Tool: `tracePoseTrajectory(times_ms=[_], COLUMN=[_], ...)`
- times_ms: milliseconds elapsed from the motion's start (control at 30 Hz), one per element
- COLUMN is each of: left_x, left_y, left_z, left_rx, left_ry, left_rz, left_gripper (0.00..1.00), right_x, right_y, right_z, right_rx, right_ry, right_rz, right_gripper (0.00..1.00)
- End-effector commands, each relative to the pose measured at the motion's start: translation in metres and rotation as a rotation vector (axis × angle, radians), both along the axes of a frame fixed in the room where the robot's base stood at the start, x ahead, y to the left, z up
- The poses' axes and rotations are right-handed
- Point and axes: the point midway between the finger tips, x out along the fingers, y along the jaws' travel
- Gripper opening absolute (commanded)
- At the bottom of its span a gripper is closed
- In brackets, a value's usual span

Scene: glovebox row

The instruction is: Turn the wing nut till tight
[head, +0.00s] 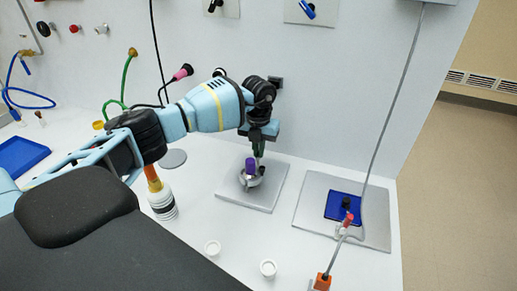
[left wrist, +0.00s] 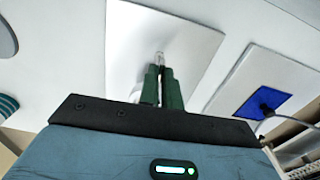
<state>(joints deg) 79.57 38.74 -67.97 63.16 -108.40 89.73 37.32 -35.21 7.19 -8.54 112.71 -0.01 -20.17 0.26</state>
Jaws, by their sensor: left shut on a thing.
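In the head view, a grey plate (head: 233,194) on the bench bears a small round metal fitting with an upright purple piece (head: 251,165). My left gripper (head: 259,152) points down at this fitting from above and behind the purple piece. In the left wrist view, the green fingers of the left gripper (left wrist: 161,66) are close together, with a small pale metal part (left wrist: 159,56) at their tips. I take this part to be the wing nut; its wings cannot be made out. My right gripper is in neither view.
Right of the plate, another grey plate (head: 310,215) carries a blue square (head: 337,207) and a cable. A blue tray (head: 20,155) lies far left.

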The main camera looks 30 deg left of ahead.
Motion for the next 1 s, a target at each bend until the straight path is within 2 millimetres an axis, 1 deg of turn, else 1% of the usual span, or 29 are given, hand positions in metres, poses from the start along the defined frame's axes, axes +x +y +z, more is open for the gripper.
tracePoseTrajectory(times_ms=[1000], left_x=[-0.001], left_y=[-0.004], left_z=[-0.001], left_rx=[0.0], left_ry=[0.001], left_rz=[-0.966], left_gripper=[0.0], right_x=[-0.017], right_y=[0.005], right_z=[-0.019], right_rx=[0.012], right_ry=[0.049], right_rz=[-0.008], right_gripper=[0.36])
